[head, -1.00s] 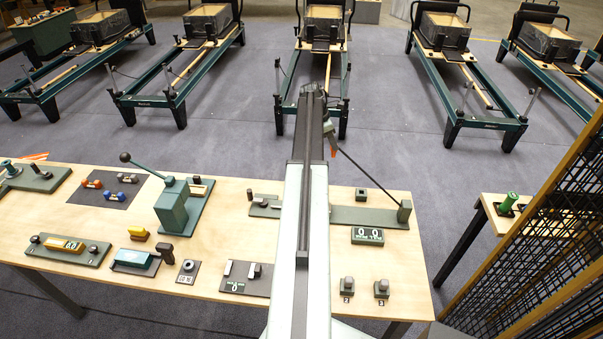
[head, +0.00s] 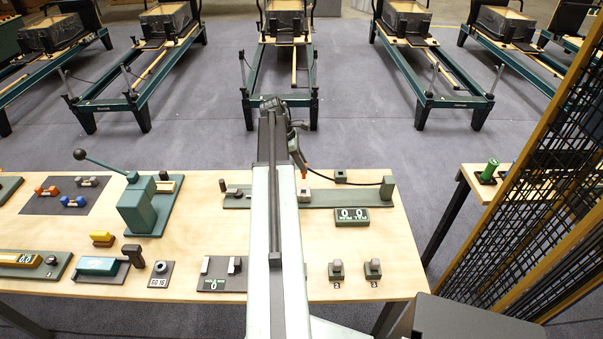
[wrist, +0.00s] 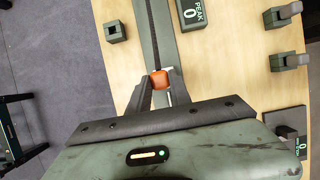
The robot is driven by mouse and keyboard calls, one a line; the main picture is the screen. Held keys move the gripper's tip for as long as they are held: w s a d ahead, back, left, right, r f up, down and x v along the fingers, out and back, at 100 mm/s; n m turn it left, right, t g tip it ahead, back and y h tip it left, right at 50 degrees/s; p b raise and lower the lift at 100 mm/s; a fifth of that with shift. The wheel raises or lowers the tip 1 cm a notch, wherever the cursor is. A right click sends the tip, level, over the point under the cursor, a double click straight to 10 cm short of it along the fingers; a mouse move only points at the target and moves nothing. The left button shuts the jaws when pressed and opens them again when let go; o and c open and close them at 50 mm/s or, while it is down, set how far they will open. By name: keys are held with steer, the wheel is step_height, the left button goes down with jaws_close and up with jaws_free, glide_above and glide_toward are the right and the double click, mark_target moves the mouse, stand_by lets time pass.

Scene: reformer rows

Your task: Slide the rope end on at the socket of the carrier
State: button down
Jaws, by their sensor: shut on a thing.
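My gripper (wrist: 159,82) is shut on the orange rope end, which shows between its fingertips in the wrist view (wrist: 160,79). In the head view, my gripper (head: 304,176) is low over the long green rail (head: 345,197). The dark rope (head: 350,184) runs from it to the post (head: 388,187) at the rail's right end. Small parts (head: 236,192) sit at the rail's left end, partly behind my arm. I cannot tell which part is the carrier, and its socket is not clearly visible. Whether the rope end touches anything ahead is hidden.
A small green block with a dark hole (wrist: 115,32) stands beside the rail; it also shows in the head view (head: 340,175). A counter display (head: 352,215) and two numbered blocks (head: 336,270) stand on the near side. A lever press (head: 138,203) stands left of my arm.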

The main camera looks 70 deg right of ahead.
stand_by(0.3)
step_height(320, 180, down, 6)
steer(key=b, duration=0.5)
steer(key=shift+r+b, duration=0.1)
steer(key=shift+b, duration=0.2)
steer(key=shift+f+b, duration=2)
stand_by(0.7)
steer(key=c, duration=1.1)
jaws_free()
steer(key=shift+r, duration=0.1)
steer(key=p+v, duration=0.7)
steer(key=shift+w+r, duration=0.15)
steer(key=shift+r, duration=0.1)
